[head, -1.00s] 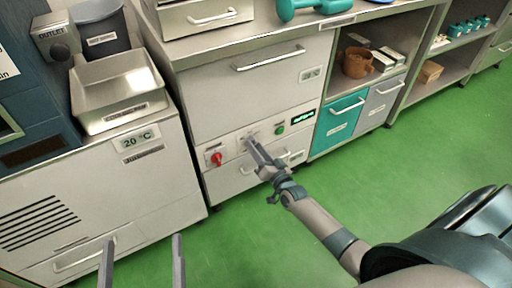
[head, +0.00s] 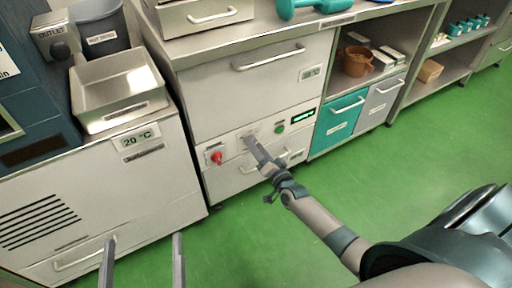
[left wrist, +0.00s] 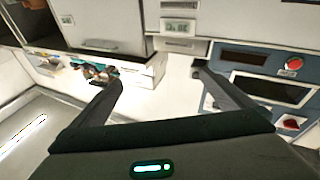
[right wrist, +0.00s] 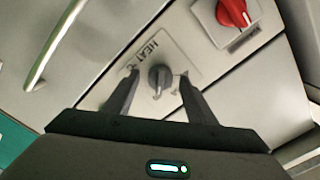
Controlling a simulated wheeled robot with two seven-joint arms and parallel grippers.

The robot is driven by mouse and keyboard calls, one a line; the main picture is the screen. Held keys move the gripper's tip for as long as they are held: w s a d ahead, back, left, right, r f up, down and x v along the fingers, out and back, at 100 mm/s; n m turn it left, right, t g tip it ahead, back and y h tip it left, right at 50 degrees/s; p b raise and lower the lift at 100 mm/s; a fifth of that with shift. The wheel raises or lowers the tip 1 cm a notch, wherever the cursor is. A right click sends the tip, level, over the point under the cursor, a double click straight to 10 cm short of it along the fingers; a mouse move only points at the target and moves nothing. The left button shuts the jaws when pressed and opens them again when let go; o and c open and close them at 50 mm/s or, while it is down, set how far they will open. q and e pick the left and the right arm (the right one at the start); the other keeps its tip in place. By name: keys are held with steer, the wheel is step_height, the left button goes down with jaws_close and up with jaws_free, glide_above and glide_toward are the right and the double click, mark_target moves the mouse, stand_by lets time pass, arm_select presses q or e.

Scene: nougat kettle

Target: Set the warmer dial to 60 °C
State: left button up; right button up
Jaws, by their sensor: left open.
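The warmer dial is a round grey knob (right wrist: 160,80) on a pale panel marked "HEAT", seen in the right wrist view. My right gripper (right wrist: 158,75) has its fingers on either side of the knob, with a visible gap on each side. In the head view my right gripper (head: 250,141) is at the warmer's front panel (head: 232,148) and hides most of the dial. A small green-lit display (head: 303,116) sits right of it; its digits are too small to read. My left gripper (head: 142,238) is open and empty, in front of the left cabinet.
A red knob (head: 216,158) is left of the dial, and a green button (head: 280,130) is right of it. Drawer handles (head: 270,58) stick out above and below the panel. A metal tray (head: 118,112) rests on the left cabinet. The green floor (head: 250,235) in front is clear.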

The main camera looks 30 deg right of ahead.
stand_by(0.3)
arm_select(q)
step_height(320, 180, down, 8)
steer(key=a+g+y+p, duration=0.1)
steer(key=g+p, duration=0.1)
steer(key=g, duration=0.3)
steer(key=shift+w+a+f+y, duration=0.25)
steer(key=shift+w+a+y, duration=0.05)
steer(key=shift+w, duration=0.05)
arm_select(e)
steer(key=s, duration=1.7)
steer(key=shift+s+d, duration=0.2)
steer(key=shift+d, duration=0.1)
steer(key=shift+a, duration=0.1)
